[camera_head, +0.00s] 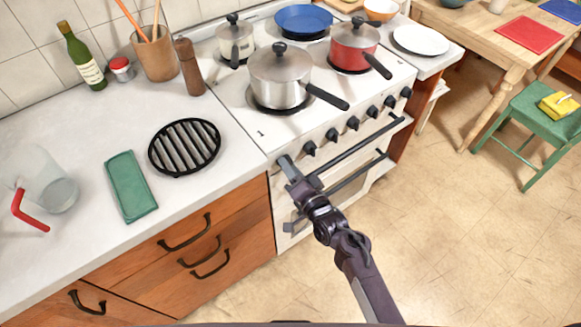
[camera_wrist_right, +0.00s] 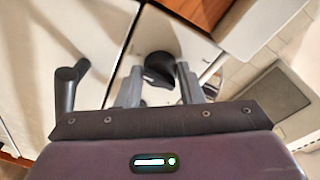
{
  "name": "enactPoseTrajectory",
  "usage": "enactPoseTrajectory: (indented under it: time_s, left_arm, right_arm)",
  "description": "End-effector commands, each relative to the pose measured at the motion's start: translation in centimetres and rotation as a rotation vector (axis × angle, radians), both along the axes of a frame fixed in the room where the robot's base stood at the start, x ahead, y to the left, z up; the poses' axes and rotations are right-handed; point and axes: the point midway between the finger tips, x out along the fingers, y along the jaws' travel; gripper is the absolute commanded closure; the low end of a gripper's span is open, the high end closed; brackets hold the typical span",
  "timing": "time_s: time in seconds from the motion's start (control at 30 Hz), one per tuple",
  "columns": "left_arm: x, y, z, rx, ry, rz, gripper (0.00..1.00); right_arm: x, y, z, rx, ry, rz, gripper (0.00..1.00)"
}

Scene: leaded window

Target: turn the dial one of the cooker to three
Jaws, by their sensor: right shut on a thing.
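The white cooker (camera_head: 284,188) has a slanted front panel with a row of black dials (camera_head: 352,123). My right gripper (camera_head: 287,163) is at the left end of that row, by the panel's left corner. In the right wrist view, a round black dial (camera_wrist_right: 160,66) sits between the two grey fingers of my right gripper (camera_wrist_right: 159,80), which is shut on it. In the head view, this dial is hidden by the gripper. Its pointer and number marks cannot be read. My left gripper is out of view.
A dark oven handle (camera_head: 365,146) runs just below the dials; a handle also shows beside the fingers in the wrist view (camera_wrist_right: 68,92). A steel pan (camera_head: 279,82) and a red pot (camera_head: 353,48) stand on the hob.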

Motion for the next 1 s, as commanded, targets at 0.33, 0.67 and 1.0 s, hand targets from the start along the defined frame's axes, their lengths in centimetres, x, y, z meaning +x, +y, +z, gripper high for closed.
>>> enactPoseTrajectory:
  time_s: [0.33,0.67,1.0]
  left_arm:
    - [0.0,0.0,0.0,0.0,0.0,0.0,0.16]
    - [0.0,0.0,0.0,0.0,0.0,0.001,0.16]
    - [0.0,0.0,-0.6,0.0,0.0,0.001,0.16]
  right_arm:
    - [-0.1,0.0,-0.1,0.0,0.003,0.001,0.49]
    - [-0.2,-0.1,0.0,0.0,0.0,0.0,0.45]
    - [-4.6,-2.5,-0.2,-0.002,0.002,-0.001,0.45]
